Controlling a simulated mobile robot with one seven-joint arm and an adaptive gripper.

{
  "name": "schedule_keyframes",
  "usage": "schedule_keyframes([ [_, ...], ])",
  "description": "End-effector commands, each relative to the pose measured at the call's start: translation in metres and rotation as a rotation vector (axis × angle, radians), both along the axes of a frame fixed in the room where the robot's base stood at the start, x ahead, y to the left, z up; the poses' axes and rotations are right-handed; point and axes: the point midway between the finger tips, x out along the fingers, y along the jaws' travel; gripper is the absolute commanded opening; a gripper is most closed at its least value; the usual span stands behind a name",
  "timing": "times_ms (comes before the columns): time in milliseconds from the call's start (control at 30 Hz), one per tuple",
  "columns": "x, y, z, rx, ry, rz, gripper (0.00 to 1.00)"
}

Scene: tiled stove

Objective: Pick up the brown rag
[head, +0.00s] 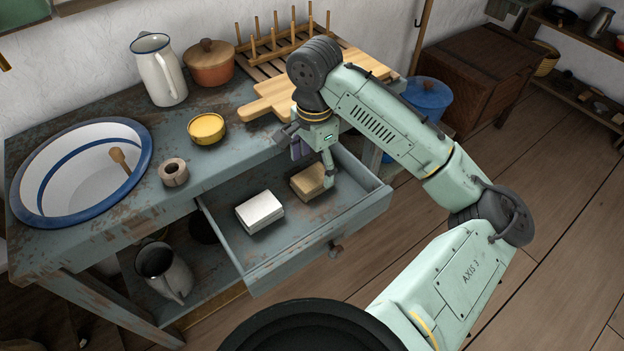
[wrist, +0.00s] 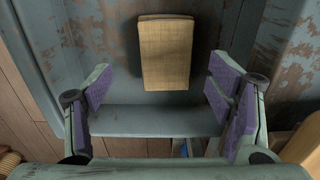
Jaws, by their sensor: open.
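The brown rag (head: 309,183) is a folded tan cloth block lying in the open drawer (head: 262,268), right of a white folded cloth (head: 259,212). In the wrist view the rag (wrist: 166,52) lies flat at the upper middle, with drawer floor around it. My gripper (head: 312,165) is above the drawer at the rag, partly hiding the rag's edge in the head view. In the wrist view my gripper (wrist: 164,108) has its purple-padded fingers wide apart, one on each side, with nothing between them. The rag is beyond the fingertips and apart from them.
The worn blue table holds a large enamel basin (head: 137,132), a yellow bowl (head: 207,129), a white pitcher (head: 158,70), a brown pot (head: 209,64) and a cutting board (head: 275,98). A grey jug (head: 164,270) is on the lower shelf.

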Motion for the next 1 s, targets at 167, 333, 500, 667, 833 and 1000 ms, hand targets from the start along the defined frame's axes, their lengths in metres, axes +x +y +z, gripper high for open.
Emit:
schedule_keyframes([
  [167, 0.002, 0.001, -0.016, -0.002, 0.002, 0.000, 0.75],
  [333, 0.004, 0.003, -0.042, -0.001, 0.001, 0.001, 0.75],
  [500, 0.004, 0.003, -0.054, -0.001, -0.001, 0.000, 0.75],
  [667, 0.005, 0.003, -0.054, 0.000, -0.001, 0.001, 0.75],
  [833, 0.005, 0.003, -0.054, 0.000, -0.001, 0.001, 0.66],
  [1000, 0.005, 0.003, -0.054, 0.000, -0.001, 0.001, 0.54],
])
